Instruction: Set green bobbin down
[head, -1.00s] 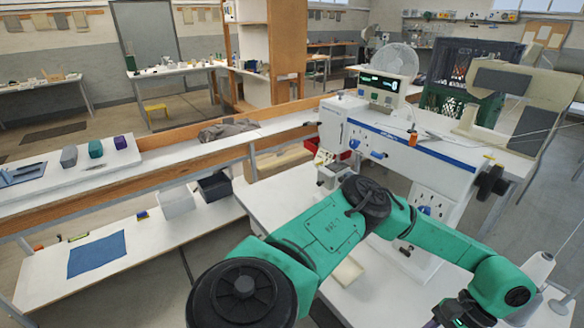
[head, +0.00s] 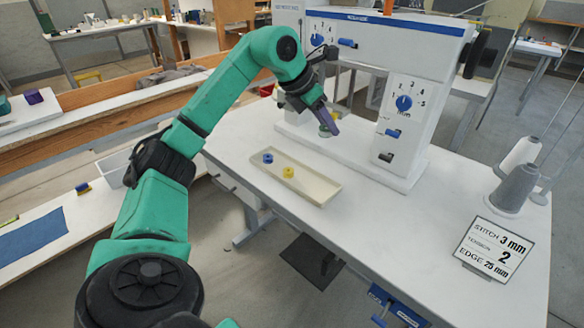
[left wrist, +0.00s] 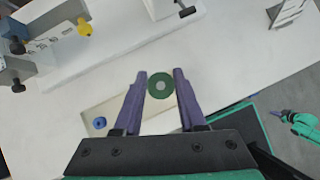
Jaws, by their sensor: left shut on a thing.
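My left gripper (head: 328,118) has purple fingers and is over the white table in front of the sewing machine (head: 403,105). It is shut on the green bobbin (left wrist: 161,86), which shows as a green ring with a pale centre between the fingertips in the left wrist view. In the head view the bobbin is mostly hidden by the fingers. A long cream tray (head: 318,191) lies on the table below and left of the gripper. It holds a blue bobbin (head: 268,158) and a yellow bobbin (head: 288,172). My right gripper (left wrist: 280,113) shows small at the right of the left wrist view, its jaws unclear.
Thread cones (head: 514,188) stand at the table's right side. A sign (head: 493,247) reading stitch 3 mm, tension 2, edge 25 mm stands near the right front. The table (head: 400,235) is clear between tray and sign.

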